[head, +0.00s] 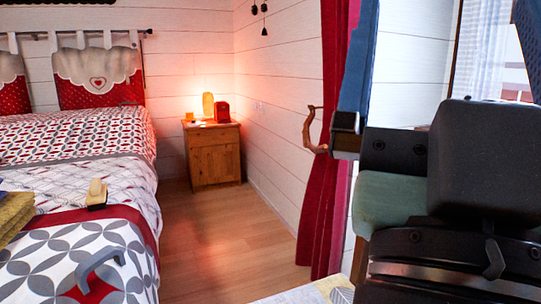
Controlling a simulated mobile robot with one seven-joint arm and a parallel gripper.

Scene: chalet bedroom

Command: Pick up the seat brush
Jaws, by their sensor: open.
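A small brush (97,193), with a pale wooden back and a dark underside, lies on the patterned bed cover (110,179) at the left; it looks like the seat brush. My gripper (346,135) is at the right of the head view, close to the camera, with its dark body filling the lower right. It is open and well apart from the brush, across the floor gap. Its fingertips are only partly visible, and I see nothing held between them.
Folded yellow cloths (14,212) and a grey-blue curved handle-like object (100,262) are on the bed near the brush. A wooden nightstand (213,155) with a lit lamp stands at the back. A red curtain (325,200) hangs by my arm. The wooden floor (215,235) between is clear.

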